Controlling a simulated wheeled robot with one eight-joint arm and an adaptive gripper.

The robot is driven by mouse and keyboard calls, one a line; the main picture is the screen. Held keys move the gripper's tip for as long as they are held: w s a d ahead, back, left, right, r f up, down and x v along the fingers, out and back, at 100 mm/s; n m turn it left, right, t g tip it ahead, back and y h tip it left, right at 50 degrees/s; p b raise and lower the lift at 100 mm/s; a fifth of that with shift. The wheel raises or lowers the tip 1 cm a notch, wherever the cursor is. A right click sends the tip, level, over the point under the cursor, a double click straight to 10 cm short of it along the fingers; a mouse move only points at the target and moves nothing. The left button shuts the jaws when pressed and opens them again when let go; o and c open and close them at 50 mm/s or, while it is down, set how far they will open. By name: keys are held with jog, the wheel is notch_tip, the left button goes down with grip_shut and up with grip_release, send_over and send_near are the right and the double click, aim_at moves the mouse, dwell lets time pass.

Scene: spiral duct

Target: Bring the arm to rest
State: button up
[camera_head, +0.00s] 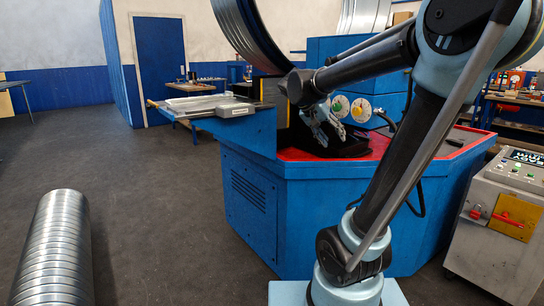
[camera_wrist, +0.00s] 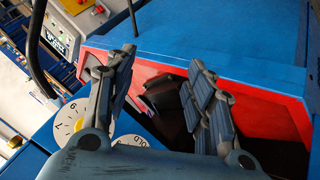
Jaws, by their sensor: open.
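My gripper (camera_head: 326,127) is at the end of my raised, bent arm, over the red-edged top of a blue machine (camera_head: 300,210). In the wrist view my gripper (camera_wrist: 160,82) has its two jointed fingers spread apart, with nothing between them. In the wrist view the dials appear at lower left, partly hidden by my gripper's body. A dark part (camera_head: 345,146) lies below the fingers; I cannot tell whether they touch it.
A ribbed metal duct (camera_head: 55,255) lies on the floor at left. A large metal ring (camera_head: 245,30) rises behind the machine. A side table (camera_head: 215,107) sticks out to the left. A control cabinet (camera_head: 505,215) stands at right. The floor at left centre is clear.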

jog(key=s+a+f+n+y, duration=0.1)
jog(key=s+f+n+y, duration=0.1)
jog(key=s+f, duration=0.9)
jog(key=s+a+f+n+g+y, duration=0.1)
jog(key=s+f+y, duration=0.4)
jog(key=s+f, duration=0.5)
jog(key=shift+s+a+f+n+y, duration=0.3)
jog(key=shift+s+f+n, duration=0.05)
jog(key=shift+s+n, duration=0.45)
jog(key=shift+w+f, duration=0.2)
jog(key=shift+w, duration=0.2)
